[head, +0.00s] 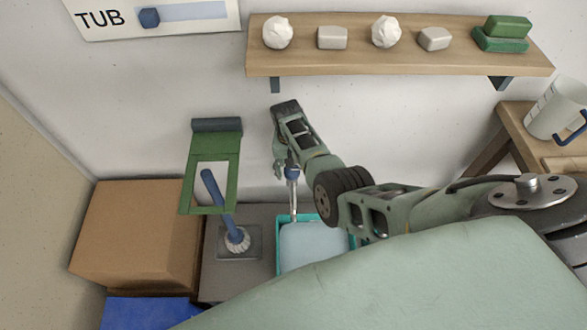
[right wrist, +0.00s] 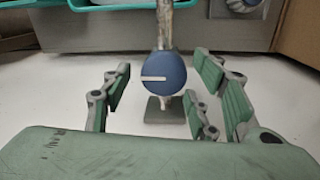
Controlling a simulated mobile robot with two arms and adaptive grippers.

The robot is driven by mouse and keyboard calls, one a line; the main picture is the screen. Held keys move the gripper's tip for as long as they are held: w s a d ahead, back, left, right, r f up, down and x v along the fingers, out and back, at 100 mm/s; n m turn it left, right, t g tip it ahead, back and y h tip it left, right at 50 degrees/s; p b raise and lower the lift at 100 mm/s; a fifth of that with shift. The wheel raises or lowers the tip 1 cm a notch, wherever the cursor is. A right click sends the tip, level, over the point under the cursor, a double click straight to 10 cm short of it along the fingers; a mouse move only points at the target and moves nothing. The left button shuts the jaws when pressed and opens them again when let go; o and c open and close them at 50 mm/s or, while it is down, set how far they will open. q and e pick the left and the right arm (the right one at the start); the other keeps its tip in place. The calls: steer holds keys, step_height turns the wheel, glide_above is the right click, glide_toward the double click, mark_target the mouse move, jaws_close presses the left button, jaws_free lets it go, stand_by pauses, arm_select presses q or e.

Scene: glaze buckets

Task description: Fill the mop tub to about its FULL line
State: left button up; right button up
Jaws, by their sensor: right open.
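The mop tub (head: 283,262) is a teal-rimmed basin below the tap, with a pale blue surface inside. I see no FULL line on it, and my arm covers part of its right side. My left gripper is not in view.
A TUB sign (head: 100,18) has a blue marker near its pale strip's left end. A blue lever (head: 220,205) stands left of the tub by a green frame (head: 187,188). A wooden shelf (head: 400,62) is above.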

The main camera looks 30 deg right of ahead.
mark_target(292, 171)
steer(key=shift+a+r, duration=0.1)
steer(key=shift+r, duration=3.05)
